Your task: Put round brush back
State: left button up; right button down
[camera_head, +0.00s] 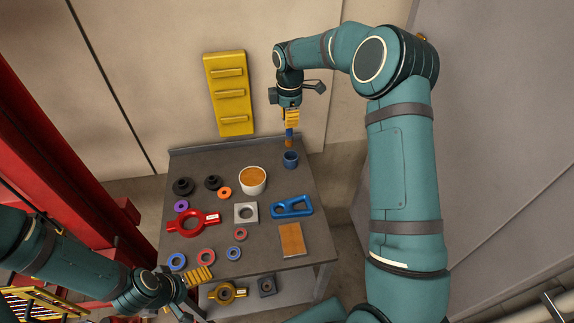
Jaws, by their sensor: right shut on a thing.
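The round brush (289,138) shows a blue part and a brown lower end, and hangs about upright. My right gripper (292,118) is shut on it, with yellow finger pads around its upper part. A small blue cup (290,160) stands at the back right of the table, just below the brush. The brush's lower end appears above the cup's rim; the exact gap is hard to tell. My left gripper (200,275) is low at the table's front left edge, away from the brush. Its yellow pad shows, but its opening is unclear.
The grey table (270,225) holds a white bowl (253,187) of orange-brown content, a red ring tool (194,222), a blue handle part (292,206), a grey square block (246,213), an orange-brown pad (291,239) and several rings. A yellow rack (229,94) hangs on the wall.

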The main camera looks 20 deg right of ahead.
aim_at(291, 140)
jog(key=shift+w+d, duration=0.35)
jog(key=shift+m, duration=0.3)
jog(key=f, duration=0.9)
jog(key=shift+w+d+f, duration=0.1)
jog(key=shift+d+f, duration=0.1)
jog(key=shift+f, duration=0.2)
jog(key=shift+b, duration=0.35)
jog(key=c, duration=1)
grip_release()
jog(key=shift+f, duration=0.15)
jog(key=shift+c, duration=0.2)
notch_tip(291, 140, up, 12)
jog(key=shift+r+p, duration=0.2)
jog(key=shift+p, duration=0.1)
